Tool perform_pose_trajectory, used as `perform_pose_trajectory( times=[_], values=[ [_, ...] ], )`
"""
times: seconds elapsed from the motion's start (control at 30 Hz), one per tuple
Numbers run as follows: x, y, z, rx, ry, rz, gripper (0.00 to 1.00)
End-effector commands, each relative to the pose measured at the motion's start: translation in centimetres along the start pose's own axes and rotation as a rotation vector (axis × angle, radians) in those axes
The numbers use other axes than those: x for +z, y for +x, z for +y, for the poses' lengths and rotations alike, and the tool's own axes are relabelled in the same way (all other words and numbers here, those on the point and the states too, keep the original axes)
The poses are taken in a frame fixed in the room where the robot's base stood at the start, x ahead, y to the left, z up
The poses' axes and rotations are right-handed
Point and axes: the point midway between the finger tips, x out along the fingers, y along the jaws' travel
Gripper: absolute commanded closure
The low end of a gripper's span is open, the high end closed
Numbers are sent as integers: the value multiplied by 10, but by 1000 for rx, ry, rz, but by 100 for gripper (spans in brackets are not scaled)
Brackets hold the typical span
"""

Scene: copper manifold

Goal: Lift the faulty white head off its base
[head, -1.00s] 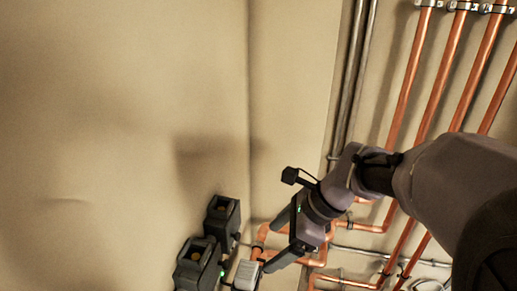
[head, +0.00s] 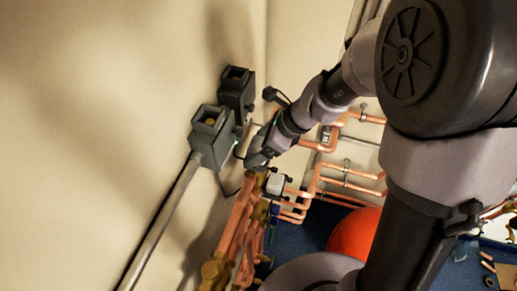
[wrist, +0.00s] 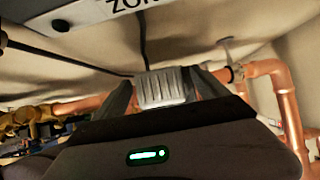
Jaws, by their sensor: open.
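A pale, ribbed white head (wrist: 163,88) sits between the two dark fingers of my gripper (wrist: 162,80) in the wrist view. The fingers stand apart on its left and right; I cannot tell whether they touch it. Its base is hidden. In the head view my gripper (head: 257,158) is beside the copper pipework, near the dark wall boxes. A small white block (head: 277,184) shows just below and right of it there. I cannot tell whether it is the same head.
Two dark wall boxes (head: 212,135) stand left of the gripper, with a grey conduit below. Copper pipes (wrist: 275,85) run close on the right in the wrist view. A plate lettered "ZON" (wrist: 85,12) hangs above. A red round object (head: 354,233) is on the blue floor.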

Motion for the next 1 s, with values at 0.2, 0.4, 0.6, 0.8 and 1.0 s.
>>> perform_pose_trajectory(
  times=[0.2,0.4,0.6,0.8,1.0],
  values=[
    [0,-1,0,-1,0,0,24],
    [0,-1,0,0,-1,0,64],
    [1,-1,0,-1,-1,-1,100],
    [1,-1,0,-1,-1,-1,100],
    [10,-15,-1,-2,-2,-2,100]
  ],
)
